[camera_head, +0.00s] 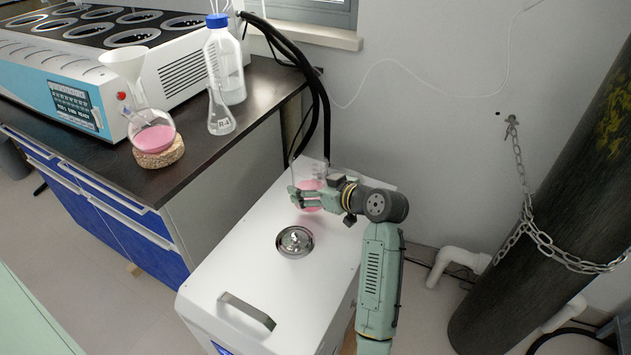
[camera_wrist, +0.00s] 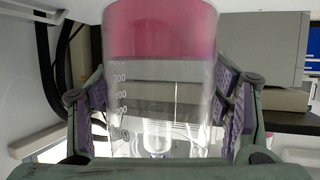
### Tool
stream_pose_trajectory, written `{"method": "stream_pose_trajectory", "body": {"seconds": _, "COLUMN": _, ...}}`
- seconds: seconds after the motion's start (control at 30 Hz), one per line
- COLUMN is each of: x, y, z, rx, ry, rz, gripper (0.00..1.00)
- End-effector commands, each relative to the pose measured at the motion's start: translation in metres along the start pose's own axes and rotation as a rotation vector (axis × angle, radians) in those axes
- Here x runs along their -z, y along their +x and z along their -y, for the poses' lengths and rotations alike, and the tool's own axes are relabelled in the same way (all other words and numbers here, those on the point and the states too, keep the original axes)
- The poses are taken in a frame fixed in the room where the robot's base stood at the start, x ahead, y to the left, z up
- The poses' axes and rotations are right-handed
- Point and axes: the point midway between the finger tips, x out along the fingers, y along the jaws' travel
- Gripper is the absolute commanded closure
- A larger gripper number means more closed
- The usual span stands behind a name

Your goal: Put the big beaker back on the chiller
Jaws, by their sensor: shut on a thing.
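The big beaker (camera_head: 313,187) is clear and holds pink liquid. It is over the far end of the white chiller (camera_head: 240,270); I cannot tell whether its base touches the top. My gripper (camera_head: 300,197) is shut on it, coming in from the right. In the wrist view the beaker (camera_wrist: 160,75) fills the middle, with white graduation marks and a pink band at the picture's top. The finger pads of my gripper (camera_wrist: 165,110) press on both its sides. My gripper partly hides the beaker in the head view.
A round metal lid (camera_head: 295,242) and a handle (camera_head: 247,311) are on the chiller's top. The dark bench (camera_head: 200,150) at left bears a pink-filled flask (camera_head: 152,132), a small flask (camera_head: 221,118) and a blue-capped bottle (camera_head: 232,75). A chained cylinder (camera_head: 560,190) stands at right.

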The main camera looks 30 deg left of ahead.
Motion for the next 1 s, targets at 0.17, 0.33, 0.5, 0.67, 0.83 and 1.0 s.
{"method": "stream_pose_trajectory", "body": {"seconds": 0.17, "x": 0.008, "y": 0.019, "z": -0.032, "rx": 0.001, "ry": -0.001, "rz": -0.002, "gripper": 0.79}}
{"method": "stream_pose_trajectory", "body": {"seconds": 0.33, "x": 0.008, "y": 0.027, "z": -0.044, "rx": 0.000, "ry": -0.001, "rz": -0.003, "gripper": 0.79}}
{"method": "stream_pose_trajectory", "body": {"seconds": 0.5, "x": -0.003, "y": 0.032, "z": -0.045, "rx": 0.002, "ry": 0.002, "rz": -0.001, "gripper": 0.79}}
{"method": "stream_pose_trajectory", "body": {"seconds": 0.67, "x": -0.022, "y": 0.040, "z": -0.045, "rx": 0.002, "ry": 0.002, "rz": -0.002, "gripper": 0.79}}
{"method": "stream_pose_trajectory", "body": {"seconds": 0.83, "x": -0.025, "y": 0.041, "z": -0.045, "rx": 0.000, "ry": -0.001, "rz": -0.004, "gripper": 0.79}}
{"method": "stream_pose_trajectory", "body": {"seconds": 1.0, "x": -0.028, "y": 0.043, "z": -0.045, "rx": 0.000, "ry": -0.001, "rz": -0.003, "gripper": 0.79}}
